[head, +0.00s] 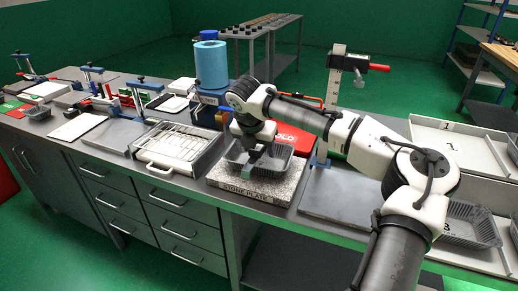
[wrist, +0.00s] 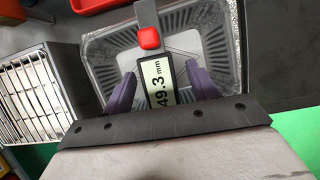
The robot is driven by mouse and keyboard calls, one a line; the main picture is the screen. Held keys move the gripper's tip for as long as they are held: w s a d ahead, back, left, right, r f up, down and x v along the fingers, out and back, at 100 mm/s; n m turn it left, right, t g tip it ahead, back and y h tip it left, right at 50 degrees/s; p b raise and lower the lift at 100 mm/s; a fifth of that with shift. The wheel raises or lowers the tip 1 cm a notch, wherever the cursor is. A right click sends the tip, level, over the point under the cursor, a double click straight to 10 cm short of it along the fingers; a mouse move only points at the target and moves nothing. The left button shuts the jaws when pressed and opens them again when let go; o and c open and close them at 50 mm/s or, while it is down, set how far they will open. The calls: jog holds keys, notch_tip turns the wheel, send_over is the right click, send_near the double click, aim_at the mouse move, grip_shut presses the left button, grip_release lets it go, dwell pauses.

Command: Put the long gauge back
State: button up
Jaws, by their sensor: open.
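A digital gauge (wrist: 157,84) reading 49.3 mm, with a dark display housing, a red button (wrist: 148,37) and a grey beam (wrist: 146,12), shows in the wrist view over the foil tray (wrist: 101,52). My gripper (wrist: 162,88) is open, with one purple finger on each side of the display and small gaps between. In the head view my gripper (head: 258,152) is low over the foil tray (head: 284,158), which sits on the stone plate (head: 254,194). There my gripper mostly hides the gauge. Whether the gauge touches the tray I cannot tell.
A white wire rack (head: 178,148) stands left of the plate. A red box (head: 298,137) is behind the tray, and an upright stand with a red handle (head: 380,67) is behind my arm. Numbered white trays (head: 452,148) and another foil tray (head: 470,222) are at right.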

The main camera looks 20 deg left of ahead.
jog(key=shift+c, duration=0.5)
jog(key=c, duration=1.1)
jog(key=shift+c, duration=0.2)
jog(key=shift+r, duration=0.15)
